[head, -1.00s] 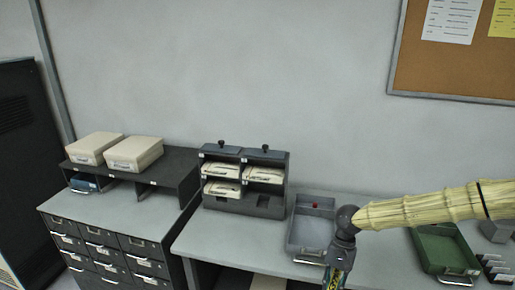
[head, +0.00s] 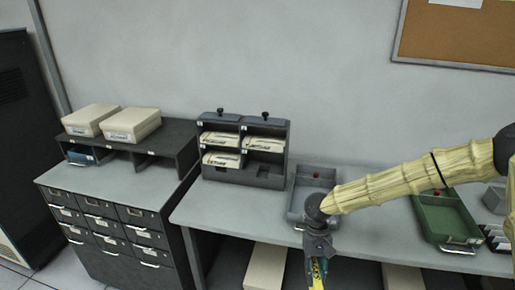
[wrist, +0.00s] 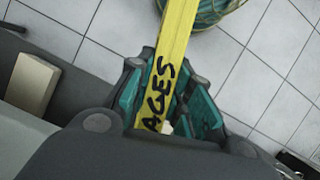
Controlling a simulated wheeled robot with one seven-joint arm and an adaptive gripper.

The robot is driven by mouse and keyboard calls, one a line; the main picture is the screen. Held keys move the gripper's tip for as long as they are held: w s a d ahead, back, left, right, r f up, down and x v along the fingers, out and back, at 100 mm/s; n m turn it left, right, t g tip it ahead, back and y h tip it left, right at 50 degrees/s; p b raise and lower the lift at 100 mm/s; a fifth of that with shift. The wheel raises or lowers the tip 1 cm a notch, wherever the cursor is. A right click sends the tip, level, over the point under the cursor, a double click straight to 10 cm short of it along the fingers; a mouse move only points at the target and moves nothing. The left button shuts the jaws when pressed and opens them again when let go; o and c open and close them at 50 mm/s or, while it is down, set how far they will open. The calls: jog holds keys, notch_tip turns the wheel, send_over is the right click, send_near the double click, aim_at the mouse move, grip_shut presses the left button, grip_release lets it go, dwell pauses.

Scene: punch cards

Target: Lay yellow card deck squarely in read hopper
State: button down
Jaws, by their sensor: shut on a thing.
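My gripper (head: 317,262) hangs at the front edge of the table and is shut on the yellow card deck (head: 317,281). In the wrist view the deck (wrist: 176,50) stands as a long narrow yellow strip with black lettering ending in "AGES", between the teal finger pads of my gripper (wrist: 168,92). Tiled floor shows behind it. A grey tray (head: 294,205) with a front handle and a red spot lies just behind my gripper, partly hidden by my arm. A green tray (head: 432,222) stands to the right. I cannot tell which one is the read hopper.
A dark card rack (head: 282,150) with several white decks stands left of the grey tray. The table (head: 215,208) is clear in front of the rack. A drawer cabinet (head: 105,232) with two boxes on its shelf stands at left. Small dark holders sit at far right.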

aim_at(312, 288)
notch_tip(312, 288, down, 8)
jog(key=b, duration=0.6)
jog(key=shift+r, duration=0.15)
